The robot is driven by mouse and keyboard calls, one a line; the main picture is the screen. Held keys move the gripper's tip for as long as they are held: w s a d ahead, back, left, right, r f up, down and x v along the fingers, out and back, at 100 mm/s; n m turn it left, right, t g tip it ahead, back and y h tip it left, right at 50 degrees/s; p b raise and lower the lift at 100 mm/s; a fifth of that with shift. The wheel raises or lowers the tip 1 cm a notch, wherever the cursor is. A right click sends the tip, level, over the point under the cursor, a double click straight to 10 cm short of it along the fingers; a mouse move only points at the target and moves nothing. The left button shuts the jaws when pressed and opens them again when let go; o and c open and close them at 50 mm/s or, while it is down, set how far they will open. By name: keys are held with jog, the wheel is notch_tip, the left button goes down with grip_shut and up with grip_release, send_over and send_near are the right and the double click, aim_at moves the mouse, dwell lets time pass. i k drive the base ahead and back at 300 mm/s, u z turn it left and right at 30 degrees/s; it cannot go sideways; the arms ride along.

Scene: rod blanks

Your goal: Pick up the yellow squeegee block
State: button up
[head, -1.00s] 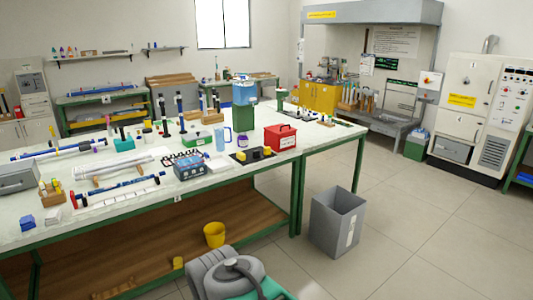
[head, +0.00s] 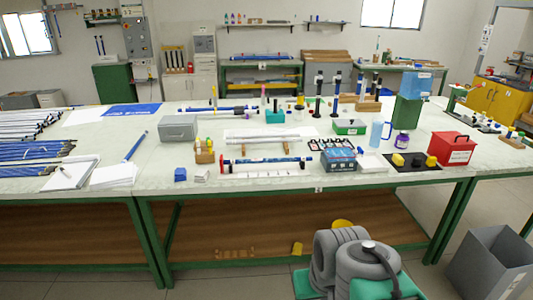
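A small yellow block (head: 398,159) lies on a dark mat (head: 404,168) near the front right of the white-topped bench. A black piece and a second, smaller yellow-and-black piece (head: 431,160) are beside it on the mat. Another small yellow block (head: 297,248) is on the brown lower shelf at its front edge. Which of these is the squeegee block I cannot tell for certain at this size. My folded grey arm shows at the bottom right of the middle, below the bench edge. My gripper's fingers are not visible.
A red box (head: 450,149) stands right of the mat, and a purple-labelled jar (head: 401,143) behind it. A blue-grey device (head: 338,160) is to the left. A grey bin (head: 490,262) stands at the floor's right.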

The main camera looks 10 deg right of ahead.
aim_at(431, 161)
jog(key=i, duration=0.55)
jog(key=z, duration=1.9)
jog(key=i, duration=2.85)
jog(key=u, duration=3.35)
